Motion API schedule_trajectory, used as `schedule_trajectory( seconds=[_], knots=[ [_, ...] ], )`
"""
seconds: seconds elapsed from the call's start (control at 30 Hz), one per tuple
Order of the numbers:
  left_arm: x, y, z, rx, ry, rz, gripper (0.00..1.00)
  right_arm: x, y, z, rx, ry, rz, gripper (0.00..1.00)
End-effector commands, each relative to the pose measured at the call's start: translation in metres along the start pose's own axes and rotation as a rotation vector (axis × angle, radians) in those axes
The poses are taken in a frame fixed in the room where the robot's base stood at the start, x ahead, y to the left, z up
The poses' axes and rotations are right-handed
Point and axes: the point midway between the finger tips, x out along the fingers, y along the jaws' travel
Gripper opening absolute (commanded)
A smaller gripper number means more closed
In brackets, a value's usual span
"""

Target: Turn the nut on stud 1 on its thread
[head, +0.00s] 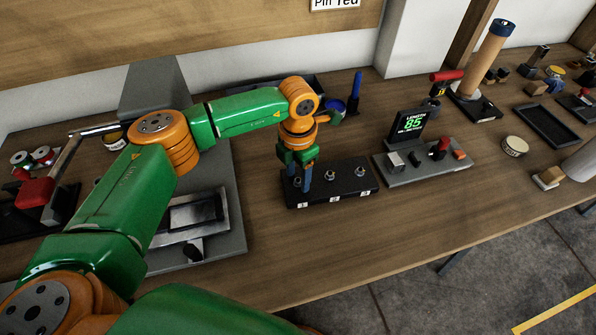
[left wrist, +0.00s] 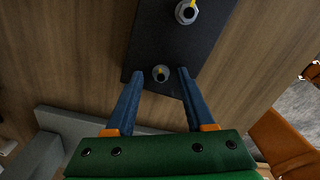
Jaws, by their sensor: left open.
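A black block (head: 345,188) with labels 1, 2 and 3 along its front edge carries a row of studs with nuts. My left gripper (head: 303,186) points down over stud 1 at the block's left end. In the left wrist view my left gripper (left wrist: 159,88) is open, one blue finger on each side of the nut on stud 1 (left wrist: 161,74), with a gap on both sides. The nut on stud 2 (head: 330,175) and the nut on stud 3 (head: 361,171) are clear of the gripper. My right gripper is out of view.
A measuring stand with a lit "LENGTH 85" display (head: 409,124) stands right of the block. A grey machine (head: 228,235) stands to the left. The bench front is clear.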

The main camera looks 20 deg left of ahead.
Motion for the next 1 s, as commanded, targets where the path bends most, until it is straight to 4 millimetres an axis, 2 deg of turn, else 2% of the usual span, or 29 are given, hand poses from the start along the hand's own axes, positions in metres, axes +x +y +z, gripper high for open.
schedule_trajectory(
  seconds=[0.1, 0.17, 0.3, 0.33, 0.47, 0.53, 0.63, 0.73, 0.83, 1.0],
  knots=[
    [0.000, 0.000, 0.000, 0.001, 0.000, 0.000, 0.54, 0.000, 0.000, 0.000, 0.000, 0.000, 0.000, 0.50],
    [0.000, 0.000, 0.000, 0.001, 0.000, -0.001, 0.40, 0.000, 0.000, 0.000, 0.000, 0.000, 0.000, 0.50],
    [0.000, 0.000, 0.000, 0.001, 0.000, -0.001, 0.02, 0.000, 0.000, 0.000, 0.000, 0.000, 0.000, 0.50],
    [0.000, 0.000, 0.000, 0.001, 0.000, -0.001, 0.00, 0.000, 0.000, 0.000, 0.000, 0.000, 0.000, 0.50],
    [0.000, 0.000, 0.000, 0.002, -0.001, -0.001, 0.00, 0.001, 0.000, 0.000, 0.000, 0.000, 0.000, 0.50],
    [0.003, 0.000, 0.000, 0.039, -0.001, -0.001, 0.00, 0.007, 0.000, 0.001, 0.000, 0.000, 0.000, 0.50],
    [0.008, 0.000, 0.001, 0.196, -0.004, 0.001, 0.00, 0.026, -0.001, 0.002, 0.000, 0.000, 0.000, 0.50],
    [0.006, 0.000, 0.001, 0.360, -0.003, 0.000, 0.00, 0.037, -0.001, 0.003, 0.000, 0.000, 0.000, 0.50],
    [0.003, 0.000, 0.001, 0.465, -0.003, 0.000, 0.00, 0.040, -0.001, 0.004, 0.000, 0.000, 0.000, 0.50],
    [-0.001, -0.001, 0.001, 0.499, -0.002, -0.001, 0.00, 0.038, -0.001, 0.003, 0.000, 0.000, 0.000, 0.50]
  ],
)
